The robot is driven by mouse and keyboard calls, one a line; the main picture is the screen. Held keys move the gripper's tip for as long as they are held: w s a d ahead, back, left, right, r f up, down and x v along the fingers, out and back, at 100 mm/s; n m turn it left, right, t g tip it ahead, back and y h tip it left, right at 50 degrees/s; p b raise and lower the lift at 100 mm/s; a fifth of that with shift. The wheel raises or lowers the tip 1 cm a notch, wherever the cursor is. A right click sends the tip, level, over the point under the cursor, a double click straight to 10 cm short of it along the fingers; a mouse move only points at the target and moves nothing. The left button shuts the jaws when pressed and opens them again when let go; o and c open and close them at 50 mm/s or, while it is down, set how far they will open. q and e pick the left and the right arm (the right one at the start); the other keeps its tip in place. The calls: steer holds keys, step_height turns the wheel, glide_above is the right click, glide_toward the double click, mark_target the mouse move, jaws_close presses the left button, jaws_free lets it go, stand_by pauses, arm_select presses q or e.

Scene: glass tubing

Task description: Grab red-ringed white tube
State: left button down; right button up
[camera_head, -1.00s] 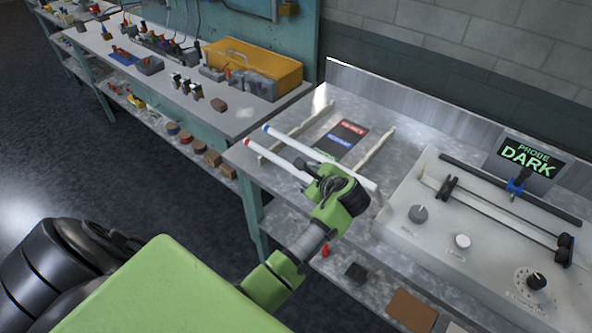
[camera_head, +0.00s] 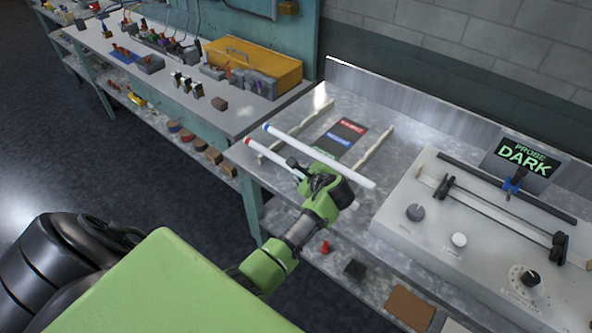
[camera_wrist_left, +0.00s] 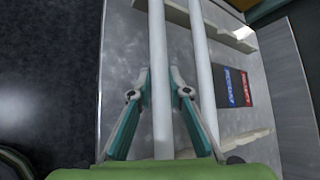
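The red-ringed white tube (camera_head: 272,156) lies near the front edge of the metal table, its red end at the left; my gripper hides its right part. A blue-ringed white tube (camera_head: 318,156) lies behind it, roughly parallel. My left gripper (camera_head: 298,170) is over the red-ringed tube. In the left wrist view, my left gripper's fingers (camera_wrist_left: 160,78) are apart. The nearer-edge tube (camera_wrist_left: 158,50), which I take as the red-ringed one, runs between them, with gaps on both sides. The other tube (camera_wrist_left: 203,75) passes just right of the right finger. My right gripper is not in view.
Pale notched rails (camera_head: 372,150) lie on the table, with a dark mat with coloured labels (camera_head: 345,135) between them. A grey device (camera_head: 440,215) with knobs and a "PROBE DARK" screen (camera_head: 524,160) stands at right. A lower shelf (camera_head: 375,290) holds small objects.

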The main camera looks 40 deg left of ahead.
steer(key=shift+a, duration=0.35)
arm_select(q)
steer(key=shift+r, duration=0.1)
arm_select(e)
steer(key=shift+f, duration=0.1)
